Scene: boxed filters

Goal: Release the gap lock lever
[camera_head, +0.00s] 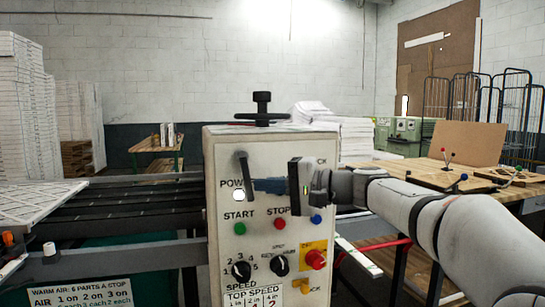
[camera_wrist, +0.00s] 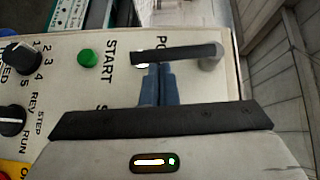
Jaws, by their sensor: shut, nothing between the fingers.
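A black lever (camera_head: 245,174) sits on the upper left of the light-coloured control panel (camera_head: 222,275). It hangs from its pivot at the top, tilted slightly, with its free end lower. In the wrist view the lever (camera_wrist: 185,53) runs sideways from a grey pivot at right. My gripper (camera_head: 256,185) reaches in from the right, its blue fingers shut and empty. The fingertips (camera_wrist: 158,68) are at the lever's lower half, on its right side in the head view; I cannot tell whether they touch. A label ending in "CK" is partly hidden behind my gripper.
Below are a lit power lamp (camera_head: 239,195), a green start button (camera_head: 240,228), a red stop button (camera_head: 280,224), two black dials and a red knob (camera_head: 316,259). A black hand screw (camera_head: 262,105) stands on top. A wooden table (camera_head: 400,168) stands at right.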

